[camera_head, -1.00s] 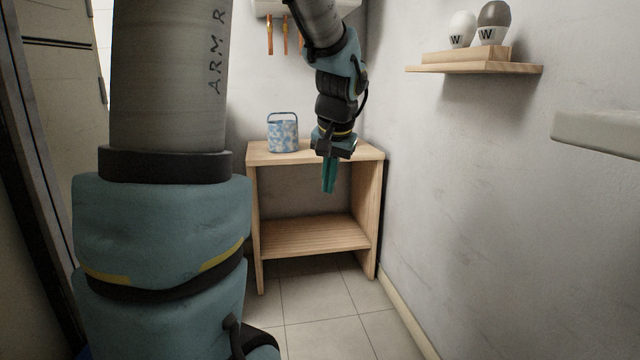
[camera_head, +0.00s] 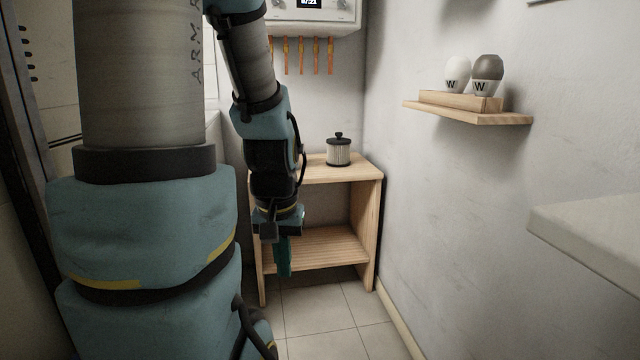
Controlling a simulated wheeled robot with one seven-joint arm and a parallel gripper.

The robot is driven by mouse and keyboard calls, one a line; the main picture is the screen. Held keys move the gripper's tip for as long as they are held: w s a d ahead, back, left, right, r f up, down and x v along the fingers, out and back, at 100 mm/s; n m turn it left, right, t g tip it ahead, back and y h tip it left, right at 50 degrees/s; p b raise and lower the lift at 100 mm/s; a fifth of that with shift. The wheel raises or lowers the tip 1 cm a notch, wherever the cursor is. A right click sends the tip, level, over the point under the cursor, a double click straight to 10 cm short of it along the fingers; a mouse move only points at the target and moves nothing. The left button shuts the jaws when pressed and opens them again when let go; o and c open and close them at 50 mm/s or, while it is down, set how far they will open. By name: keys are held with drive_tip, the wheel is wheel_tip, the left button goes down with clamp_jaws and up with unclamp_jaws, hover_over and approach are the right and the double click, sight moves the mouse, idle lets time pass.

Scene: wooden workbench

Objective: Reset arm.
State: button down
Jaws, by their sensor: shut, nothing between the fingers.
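My gripper (camera_head: 284,272) hangs fingers-down in front of the small wooden bench (camera_head: 372,182), left of its middle and level with the lower shelf. Its teal fingers are together, with nothing seen between them. My arm crosses the left half of the view and hides the bench's left part.
A ribbed canister with a dark lid (camera_head: 338,152) stands on the bench top. A wall shelf (camera_head: 470,113) at right holds two egg-shaped shakers (camera_head: 487,75). A pale ledge (camera_head: 590,235) juts in at right. A boiler (camera_head: 315,14) hangs above the bench.

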wheel_tip(320, 180, up, 26)
drive_tip(key=p, duration=2.3)
drive_tip(key=shift+p, duration=0.4)
drive_tip(key=shift+r, duration=0.1)
